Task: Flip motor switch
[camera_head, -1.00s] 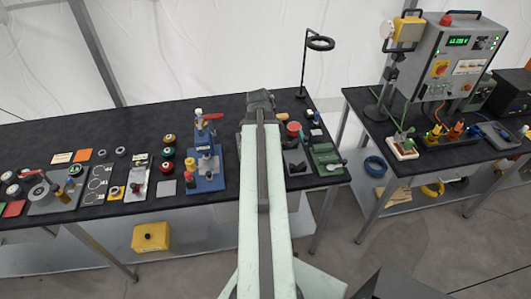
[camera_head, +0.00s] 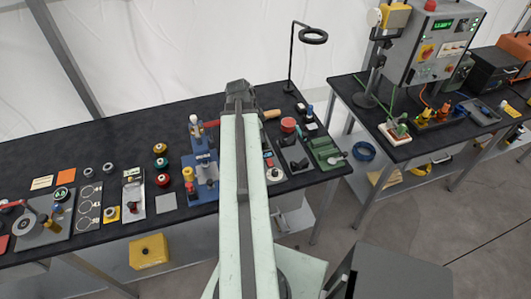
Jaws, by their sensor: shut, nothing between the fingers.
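A grey control box (camera_head: 428,45) with a green display, a red beacon on top and a yellow-and-red rotary switch (camera_head: 427,51) stands on the right bench. Several small devices with knobs and levers lie on the long left bench; no label is readable, so I cannot tell which part is the motor switch. My pale green arm reaches up the middle, over the left bench. Its dark far joint shows near the bench's back, but my gripper's fingers are not visible. The arm covers part of the devices behind it.
The left black bench (camera_head: 110,135) holds a blue press (camera_head: 203,177), a green device (camera_head: 326,151) and a ring lamp (camera_head: 313,36) on a stand. A gap separates it from the right bench (camera_head: 355,92). A yellow bin (camera_head: 149,251) is below.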

